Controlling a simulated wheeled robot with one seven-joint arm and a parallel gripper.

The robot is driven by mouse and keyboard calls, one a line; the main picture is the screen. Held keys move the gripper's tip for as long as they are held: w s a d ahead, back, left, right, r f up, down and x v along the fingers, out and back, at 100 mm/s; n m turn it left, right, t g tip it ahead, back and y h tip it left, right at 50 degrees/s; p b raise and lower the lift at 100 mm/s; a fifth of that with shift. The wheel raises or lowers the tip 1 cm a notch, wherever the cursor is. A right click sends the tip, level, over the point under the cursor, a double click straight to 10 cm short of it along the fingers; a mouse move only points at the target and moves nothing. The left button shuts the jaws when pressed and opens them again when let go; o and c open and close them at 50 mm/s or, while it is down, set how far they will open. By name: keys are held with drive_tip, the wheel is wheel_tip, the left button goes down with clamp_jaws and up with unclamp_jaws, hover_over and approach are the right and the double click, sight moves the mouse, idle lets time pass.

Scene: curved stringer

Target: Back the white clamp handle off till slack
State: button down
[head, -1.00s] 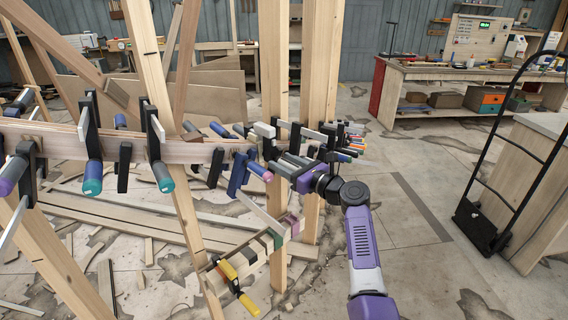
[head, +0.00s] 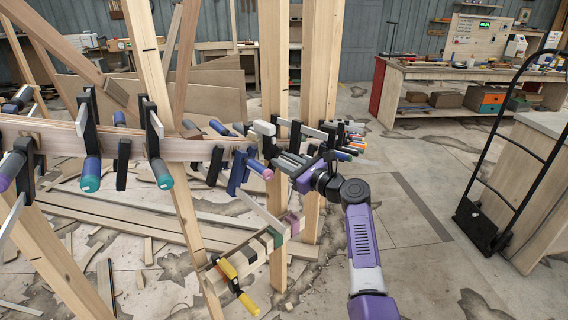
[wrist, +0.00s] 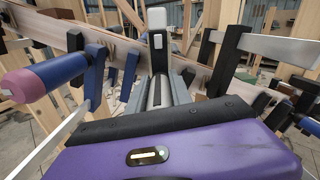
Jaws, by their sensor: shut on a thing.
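My gripper (head: 284,163) is at the curved wooden stringer, among the clamps near its right end. In the wrist view its two grey fingers (wrist: 160,93) are shut around the white clamp's handle, which is mostly hidden between them. The clamp's pale, rounded upper part (wrist: 157,20) stands upright just beyond the fingertips, with a dark part below it. In the head view this pale part (head: 264,128) shows above and left of my gripper. I cannot tell from these frames how tight the clamp is.
The stringer (head: 190,149) carries several other clamps close by. Wooden posts (head: 274,70) stand behind.

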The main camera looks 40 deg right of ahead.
drive_tip(key=n+b, duration=0.2)
drive_tip(key=n, duration=0.1)
drive_tip(key=n+b, duration=0.2)
drive_tip(key=n, duration=0.2)
drive_tip(key=shift+a+f, duration=0.1)
drive_tip(key=shift+f, duration=0.1)
drive_tip(key=n+b, duration=0.3)
drive_tip(key=shift+n, duration=0.4)
drive_tip(key=n+b, duration=0.3)
drive_tip(key=n, duration=0.1)
drive_tip(key=shift+f+n, duration=0.15)
drive_tip(key=shift+n, duration=0.15)
drive_tip(key=n+b, duration=0.3)
drive_tip(key=shift+f+n, duration=0.1)
drive_tip(key=shift+n, duration=0.2)
drive_tip(key=n+b, duration=0.7)
drive_tip(key=n, duration=0.2)
drive_tip(key=shift+f+b, duration=0.1)
drive_tip(key=shift+b, duration=0.3)
drive_tip(key=shift+n+b, duration=1.15)
drive_tip(key=shift+n, duration=0.45)
drive_tip(key=shift+r, duration=0.2)
